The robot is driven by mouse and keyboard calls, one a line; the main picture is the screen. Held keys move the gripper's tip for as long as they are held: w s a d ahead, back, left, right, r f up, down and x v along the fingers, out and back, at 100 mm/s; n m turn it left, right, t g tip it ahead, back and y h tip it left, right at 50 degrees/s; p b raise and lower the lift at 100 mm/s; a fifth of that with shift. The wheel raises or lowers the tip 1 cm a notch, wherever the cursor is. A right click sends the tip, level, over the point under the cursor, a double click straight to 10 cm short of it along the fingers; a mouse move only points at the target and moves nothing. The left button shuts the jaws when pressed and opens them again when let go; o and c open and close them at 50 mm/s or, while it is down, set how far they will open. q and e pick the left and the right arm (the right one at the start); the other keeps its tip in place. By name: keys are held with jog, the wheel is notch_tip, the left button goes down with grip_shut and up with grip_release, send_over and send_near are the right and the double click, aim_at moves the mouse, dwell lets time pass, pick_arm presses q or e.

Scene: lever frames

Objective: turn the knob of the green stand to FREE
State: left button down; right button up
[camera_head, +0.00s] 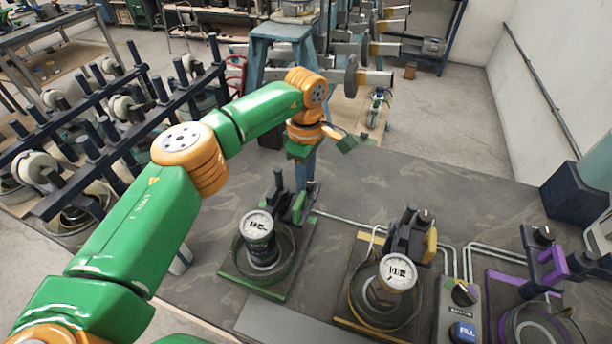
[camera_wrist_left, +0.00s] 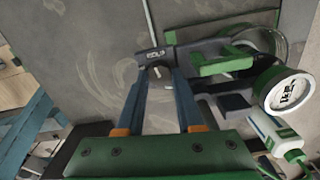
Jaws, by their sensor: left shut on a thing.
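The green stand (camera_head: 284,293) is on the dark mat in the middle of the head view. It has a green bracket (camera_head: 298,208), a dark upright post and a black cup under a round white gauge (camera_head: 257,225). In the left wrist view the green bracket (camera_wrist_left: 225,66) and gauge (camera_wrist_left: 289,93) are at the right. My left gripper (camera_head: 309,180) reaches down behind the stand's post. In the left wrist view its blue-grey fingers (camera_wrist_left: 160,76) close on the small knob, mostly hidden between the tips, beside a dark part with unreadable lettering. My right gripper is out of view.
A yellow stand (camera_head: 352,300) and a purple stand (camera_head: 497,318) are to the right. A panel with a dial (camera_head: 464,293) and blue FILL button (camera_head: 463,332) stands between them. Racks crowd the left. A white bottle (camera_wrist_left: 272,132) is near my gripper in the wrist view.

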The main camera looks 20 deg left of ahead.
pick_arm(q)
jog(key=shift+n, duration=0.3)
jog(key=n, duration=0.3)
jog(key=shift+n, duration=0.4)
jog(key=n, duration=0.3)
jog(key=shift+n, duration=0.3)
jog(key=n+b, duration=0.1)
jog(key=n, duration=0.5)
jog(key=shift+s+n, duration=0.1)
jog(key=shift+n, duration=0.3)
jog(key=c, duration=0.5)
grip_release()
jog(key=shift+c, duration=0.2)
